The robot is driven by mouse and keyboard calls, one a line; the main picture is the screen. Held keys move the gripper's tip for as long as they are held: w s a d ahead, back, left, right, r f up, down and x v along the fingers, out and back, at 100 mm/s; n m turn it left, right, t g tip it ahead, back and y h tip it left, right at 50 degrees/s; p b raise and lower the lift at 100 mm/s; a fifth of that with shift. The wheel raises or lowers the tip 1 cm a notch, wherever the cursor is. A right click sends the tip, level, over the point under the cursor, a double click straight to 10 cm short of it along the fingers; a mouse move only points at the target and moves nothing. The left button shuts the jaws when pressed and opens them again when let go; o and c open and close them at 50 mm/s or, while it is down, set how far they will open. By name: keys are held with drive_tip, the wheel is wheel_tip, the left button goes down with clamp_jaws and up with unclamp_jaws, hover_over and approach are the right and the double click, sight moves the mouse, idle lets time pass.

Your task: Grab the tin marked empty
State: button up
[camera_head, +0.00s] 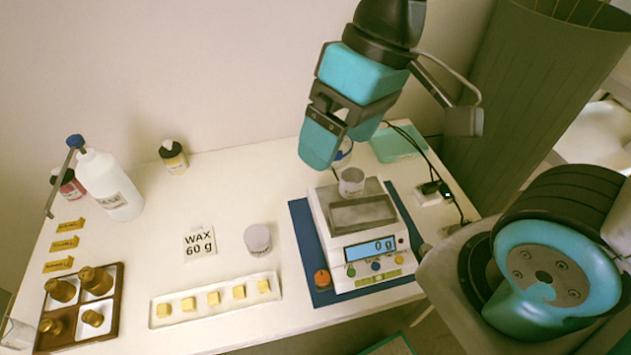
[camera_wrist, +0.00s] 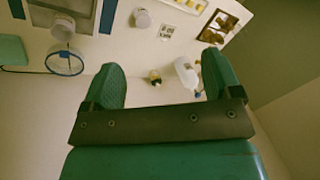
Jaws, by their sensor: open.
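A second pale tin (camera_head: 257,238) stands on the table left of the scale, and in the wrist view (camera_wrist: 142,18) at the top. I cannot read a marking on either tin. My gripper (camera_head: 342,140) is open and empty, up above the back of the scale. In the wrist view its fingers (camera_wrist: 161,68) are spread, with no tin between them.
The scale reads 0 g on a blue mat (camera_head: 300,229). A "WAX 60 g" card (camera_head: 200,244), a white tray of yellow cubes (camera_head: 160,322), a brown bottle tray (camera_head: 112,318) and a white bottle (camera_head: 108,187) lie leftward. A blue-rimmed round object (camera_wrist: 65,62) sits behind the scale.

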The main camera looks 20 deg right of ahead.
drive_tip(key=w+d+f+m+h+b, duration=0.2)
drive_tip(key=w+d+f+m+b, duration=0.35)
drive_tip(key=w+f, duration=0.4)
drive_tip(key=m+h+b, duration=0.2)
drive_tip(key=m+b, duration=0.1)
drive_tip(key=m, duration=0.4)
hover_over(352, 182)
drive_tip(key=s+a, duration=0.1)
drive_tip(key=s, duration=0.1)
wheel_tip(352, 182, down, 18)
drive_tip(key=shift+w+r, duration=0.1)
drive_tip(key=shift+r, duration=0.1)
drive_tip(key=f, duration=0.6)
drive_tip(key=shift+a+f, duration=0.2)
drive_tip(key=c, duration=1)
